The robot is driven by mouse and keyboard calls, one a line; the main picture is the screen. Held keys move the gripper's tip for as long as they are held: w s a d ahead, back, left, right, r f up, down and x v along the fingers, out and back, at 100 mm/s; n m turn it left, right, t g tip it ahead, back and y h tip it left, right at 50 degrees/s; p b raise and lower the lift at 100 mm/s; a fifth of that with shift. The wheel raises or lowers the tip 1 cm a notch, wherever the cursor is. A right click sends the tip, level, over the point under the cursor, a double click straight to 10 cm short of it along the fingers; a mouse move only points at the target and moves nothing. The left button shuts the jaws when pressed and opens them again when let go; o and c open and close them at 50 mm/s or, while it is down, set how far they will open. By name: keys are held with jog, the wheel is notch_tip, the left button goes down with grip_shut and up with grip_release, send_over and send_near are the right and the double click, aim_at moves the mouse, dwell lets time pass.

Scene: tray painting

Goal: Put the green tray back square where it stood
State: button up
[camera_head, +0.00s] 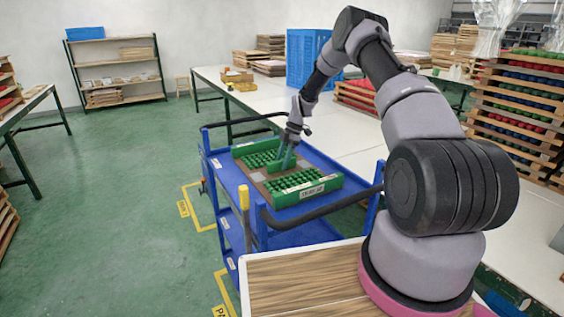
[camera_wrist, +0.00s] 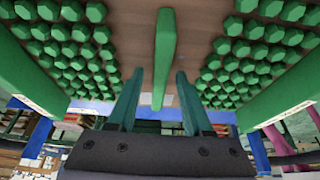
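The green tray (camera_head: 318,193) lies on the top deck of a blue cart (camera_head: 229,180). It has green end walls, a brown floor and two blocks of green pegs with a bare strip between them. I cannot tell whether it sits exactly square. A green bar (camera_wrist: 165,50) runs along the bare strip in the wrist view. My gripper (camera_head: 285,160) is over the middle of the tray, pointing down. In the wrist view my gripper (camera_wrist: 157,82) has its two teal fingers apart, one on each side of the bar, with gaps showing. I cannot tell the fingertips' height against the bar.
The cart has black handles at both ends and a yellow upright post (camera_head: 244,198) at its near corner. A long white table (camera_head: 350,137) stands behind it. Yellow markings (camera_head: 196,206) lie on the green floor, which is clear to the left.

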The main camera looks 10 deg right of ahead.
jog(key=shift+r, duration=0.1)
jog(key=v, duration=1.2)
jog(key=s+r+m+t+h, duration=0.15)
jog(key=s+r+m, duration=0.45)
jog(key=r, duration=0.6)
jog(key=s+r+m+t+h, duration=0.15)
jog(key=s+r+m, duration=0.25)
jog(key=s+r, duration=0.65)
jog(key=s+r+m+t, duration=0.2)
jog(key=s+r+m, duration=0.2)
jog(key=s+m, duration=0.4)
jog(key=s+d+r+m+t, duration=0.1)
jog(key=s+r+m+t, duration=0.2)
jog(key=s, duration=1.4)
jog(key=shift+s+d+r+m+t+y, duration=0.15)
jog(key=shift+d+r+m+t+y, duration=0.2)
jog(key=shift+r+m, duration=1.55)
jog(key=shift+a+f+m, duration=0.1)
jog(key=shift+f+m, duration=0.4)
jog(key=shift+f, duration=0.05)
